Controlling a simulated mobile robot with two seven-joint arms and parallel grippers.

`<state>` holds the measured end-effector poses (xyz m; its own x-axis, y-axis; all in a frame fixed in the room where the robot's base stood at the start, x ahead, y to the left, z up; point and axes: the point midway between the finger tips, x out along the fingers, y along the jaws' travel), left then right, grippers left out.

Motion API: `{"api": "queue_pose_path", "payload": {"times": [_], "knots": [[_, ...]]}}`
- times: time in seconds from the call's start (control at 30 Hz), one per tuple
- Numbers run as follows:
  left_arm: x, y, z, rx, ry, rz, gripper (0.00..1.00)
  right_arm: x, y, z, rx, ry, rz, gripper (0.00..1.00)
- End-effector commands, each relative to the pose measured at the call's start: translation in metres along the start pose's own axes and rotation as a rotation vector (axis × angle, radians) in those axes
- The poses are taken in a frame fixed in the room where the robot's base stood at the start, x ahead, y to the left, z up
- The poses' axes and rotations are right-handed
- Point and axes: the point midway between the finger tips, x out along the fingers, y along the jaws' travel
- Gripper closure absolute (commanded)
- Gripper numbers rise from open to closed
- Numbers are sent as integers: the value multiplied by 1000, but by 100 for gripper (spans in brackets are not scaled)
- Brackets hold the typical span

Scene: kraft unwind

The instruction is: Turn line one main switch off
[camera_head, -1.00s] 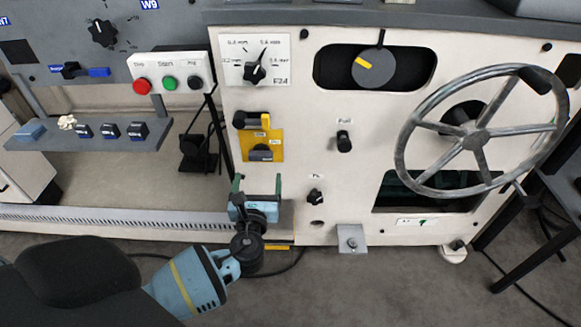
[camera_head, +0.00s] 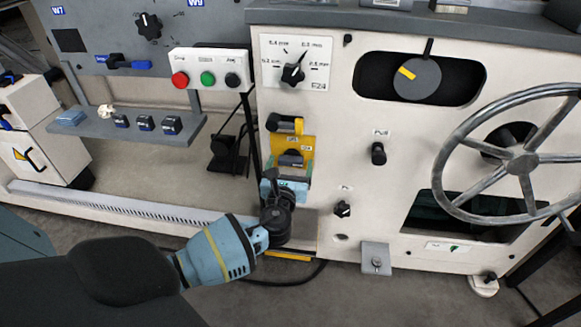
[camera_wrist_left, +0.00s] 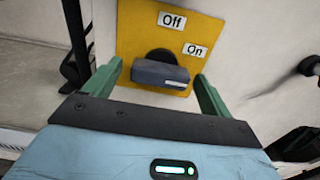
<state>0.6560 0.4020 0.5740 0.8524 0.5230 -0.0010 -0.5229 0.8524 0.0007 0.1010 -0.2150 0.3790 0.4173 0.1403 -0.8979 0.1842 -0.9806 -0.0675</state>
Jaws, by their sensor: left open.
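A yellow plate (camera_head: 306,146) on the front of the white machine panel carries a dark grey rotary switch knob (camera_head: 291,159). In the left wrist view the plate (camera_wrist_left: 140,38) has an "Off" label (camera_wrist_left: 172,19) above the knob (camera_wrist_left: 160,74) and an "On" label (camera_wrist_left: 195,50) at its upper right. The knob's bar lies nearly level, its right end below "On". My left gripper (camera_head: 287,175) is open just below and in front of the knob. Its two green fingers (camera_wrist_left: 158,80) stand apart on either side of the knob. Contact cannot be told. My right gripper is not in view.
A yellow and black handle (camera_head: 285,124) sits just above the knob. A button box (camera_head: 208,78) and a grey shelf (camera_head: 150,128) are to the left. A black knob (camera_head: 378,153) and a large handwheel (camera_head: 522,165) are to the right.

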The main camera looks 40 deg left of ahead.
Motion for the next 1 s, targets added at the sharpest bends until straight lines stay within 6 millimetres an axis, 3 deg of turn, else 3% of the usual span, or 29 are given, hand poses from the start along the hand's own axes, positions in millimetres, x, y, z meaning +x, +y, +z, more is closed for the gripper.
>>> {"api": "queue_pose_path", "payload": {"times": [0.2,0.53,1.0], "knots": [[0,0,0,0,0,0,19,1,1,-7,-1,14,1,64],[0,0,0,0,0,0,61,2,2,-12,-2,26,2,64],[0,0,0,-128,0,0,61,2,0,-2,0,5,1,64]]}}
